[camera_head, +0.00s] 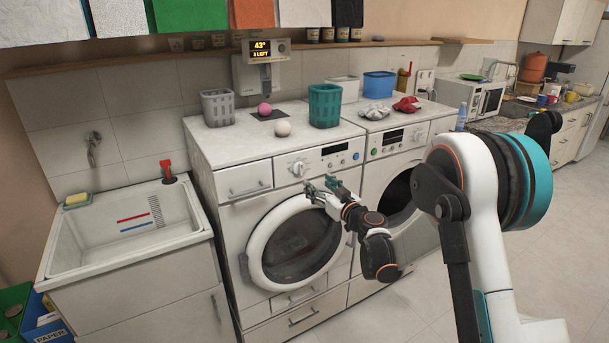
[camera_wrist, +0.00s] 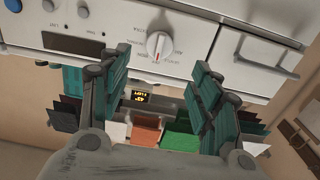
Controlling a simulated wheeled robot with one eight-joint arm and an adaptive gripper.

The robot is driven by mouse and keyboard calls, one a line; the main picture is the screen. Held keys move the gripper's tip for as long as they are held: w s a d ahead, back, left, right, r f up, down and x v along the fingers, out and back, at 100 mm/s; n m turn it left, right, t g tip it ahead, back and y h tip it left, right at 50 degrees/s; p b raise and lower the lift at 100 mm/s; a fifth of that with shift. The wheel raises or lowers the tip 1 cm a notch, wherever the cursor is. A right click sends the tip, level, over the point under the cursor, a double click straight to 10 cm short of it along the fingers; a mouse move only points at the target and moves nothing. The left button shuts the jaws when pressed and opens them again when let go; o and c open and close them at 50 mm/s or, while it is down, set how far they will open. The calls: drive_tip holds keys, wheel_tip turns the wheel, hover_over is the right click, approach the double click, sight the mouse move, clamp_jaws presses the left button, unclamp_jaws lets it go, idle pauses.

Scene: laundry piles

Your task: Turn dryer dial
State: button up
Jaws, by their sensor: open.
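The white dial (camera_head: 297,169) sits on the left front-loading machine's (camera_head: 230,209) control panel, between a drawer and a dark display. My gripper (camera_head: 320,186) is open and empty in front of that machine, below and slightly right of the dial in the head view. In the wrist view the teal fingers (camera_wrist: 160,62) stand apart on either side of the dial's direction, with no visible contact. Which machine is the dryer cannot be told.
A second machine with a green-marked knob (camera_head: 374,152) stands to the right. Baskets (camera_head: 218,107) and two balls (camera_head: 283,128) rest on the left machine's top. A sink (camera_head: 125,227) stands at left. The floor at right is clear.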

sight(302, 171)
drive_tip(key=b+x, duration=0.2)
drive_tip(key=x, duration=0.8)
drive_tip(key=shift+w+a, duration=0.2)
drive_tip(key=shift+c, duration=0.4)
drive_tip(key=c, duration=1)
